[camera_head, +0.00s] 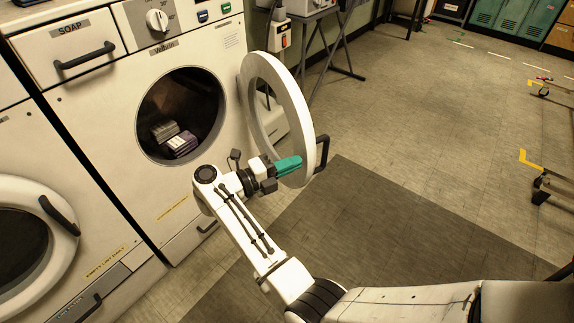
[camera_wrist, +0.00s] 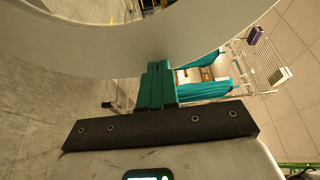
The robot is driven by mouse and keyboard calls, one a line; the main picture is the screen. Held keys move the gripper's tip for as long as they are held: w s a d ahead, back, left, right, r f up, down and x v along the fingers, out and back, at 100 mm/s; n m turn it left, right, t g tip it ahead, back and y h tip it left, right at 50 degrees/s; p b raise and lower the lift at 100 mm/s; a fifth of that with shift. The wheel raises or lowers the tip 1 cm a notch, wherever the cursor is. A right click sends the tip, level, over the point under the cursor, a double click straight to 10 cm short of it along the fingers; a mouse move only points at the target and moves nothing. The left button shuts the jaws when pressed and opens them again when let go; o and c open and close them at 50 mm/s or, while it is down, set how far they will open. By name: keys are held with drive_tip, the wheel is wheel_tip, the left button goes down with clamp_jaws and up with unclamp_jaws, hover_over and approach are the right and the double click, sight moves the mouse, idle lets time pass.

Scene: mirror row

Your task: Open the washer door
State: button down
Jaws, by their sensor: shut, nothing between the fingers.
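The washer (camera_head: 215,60) stands at the left with its round opening uncovered. Its door, a white ring (camera_head: 303,110) with a black handle (camera_head: 321,152), is swung out to the right, well away from the front. Inside the dark drum lie some folded items (camera_head: 178,141). My gripper (camera_head: 290,164) has teal fingers, shut and empty, at the lower inner side of the door ring, left of the handle. In the wrist view the teal fingers (camera_wrist: 157,84) are together, and the pale curved door (camera_wrist: 130,35) crosses just beyond them. I cannot tell whether they touch it.
A second washer with a closed round door (camera_head: 60,235) is at the left. A soap drawer (camera_head: 70,50) is above. A folding-leg table (camera_head: 335,40) stands behind the open door. A dark mat (camera_head: 350,235) lies on the floor; the floor to the right is mostly clear.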

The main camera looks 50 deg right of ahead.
sight(325, 149)
drive_tip(key=shift+s+d+r+p, duration=0.15)
drive_tip(key=shift+s+d+p, duration=0.1)
drive_tip(key=shift+d+p, duration=0.2)
drive_tip(key=s+d+n+t+p, duration=0.1)
drive_tip(key=d, duration=0.2)
drive_tip(key=s+d+t+p, duration=0.1)
drive_tip(key=d+p, duration=0.1)
drive_tip(key=s+d+n+t+h+p, duration=0.1)
drive_tip(key=d+p, duration=0.1)
drive_tip(key=d, duration=0.1)
drive_tip(key=shift+s+d+r+n+t, duration=0.2)
drive_tip(key=shift+d+n+t, duration=0.1)
drive_tip(key=shift+d+t, duration=0.1)
drive_tip(key=w+d+n+t+b, duration=0.1)
drive_tip(key=d+n+t, duration=0.2)
drive_tip(key=d, duration=1.9)
drive_tip(key=shift+f+t, duration=0.35)
drive_tip(key=shift+t, duration=0.75)
